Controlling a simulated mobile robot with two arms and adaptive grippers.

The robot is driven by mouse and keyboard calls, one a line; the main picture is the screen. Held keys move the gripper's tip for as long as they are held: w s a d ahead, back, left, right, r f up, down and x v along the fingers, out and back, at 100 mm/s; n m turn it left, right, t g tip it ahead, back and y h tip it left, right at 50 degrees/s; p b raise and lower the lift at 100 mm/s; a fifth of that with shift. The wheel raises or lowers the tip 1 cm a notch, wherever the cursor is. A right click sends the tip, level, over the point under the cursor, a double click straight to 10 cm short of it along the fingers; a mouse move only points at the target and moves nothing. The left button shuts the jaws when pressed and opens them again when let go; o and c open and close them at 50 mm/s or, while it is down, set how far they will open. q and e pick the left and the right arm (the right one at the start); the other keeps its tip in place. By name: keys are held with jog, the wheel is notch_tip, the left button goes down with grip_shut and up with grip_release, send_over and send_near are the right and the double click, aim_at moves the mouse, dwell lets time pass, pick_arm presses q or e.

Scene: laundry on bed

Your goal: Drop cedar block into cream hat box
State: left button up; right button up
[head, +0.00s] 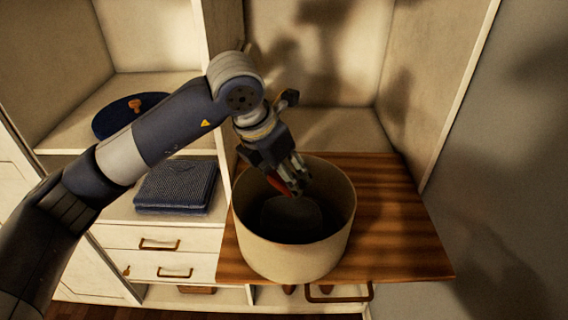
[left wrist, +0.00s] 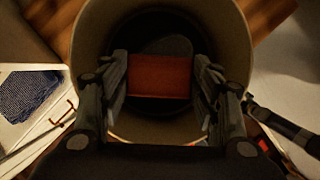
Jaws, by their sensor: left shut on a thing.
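The cream hat box (head: 293,255) stands upright and open on a pull-out wooden board; its rim also shows in the left wrist view (left wrist: 88,42). My left gripper (head: 297,186) reaches down at the box's mouth, over its far side. It is shut on the reddish-brown cedar block (left wrist: 159,76), which lies between the two fingers over the dark inside of the box. In the head view only a small reddish part of the block (head: 278,184) shows beside the fingers. A dim rounded shape (head: 291,213) lies inside the box; I cannot tell what it is.
The striped wooden board (head: 400,238) has free room right of the box. A folded blue cloth (head: 176,187) lies on the shelf at left, and a round dark blue lidded thing (head: 130,113) sits on the shelf above. Cabinet walls flank the box.

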aim_at(281, 178)
pick_arm(q)
jog(key=f, duration=0.2)
jog(key=shift+w+f+b, duration=0.25)
jog(key=shift+f+b, duration=0.05)
jog(key=shift+f, duration=0.55)
jog(key=o, duration=0.9)
jog(key=shift+o, duration=0.2)
jog(key=shift+r, duration=0.15)
jog(key=shift+a+r, duration=0.15)
jog(key=shift+r, duration=0.15)
jog(key=v, duration=1.1)
pick_arm(e)
jog(key=shift+w+f, duration=0.25)
jog(key=shift+w, duration=0.3)
jog(key=shift+w+f, duration=0.2)
jog(key=shift+w, duration=0.3)
pick_arm(q)
jog(key=shift+s, duration=0.15)
pick_arm(e)
jog(key=shift+s, duration=0.1)
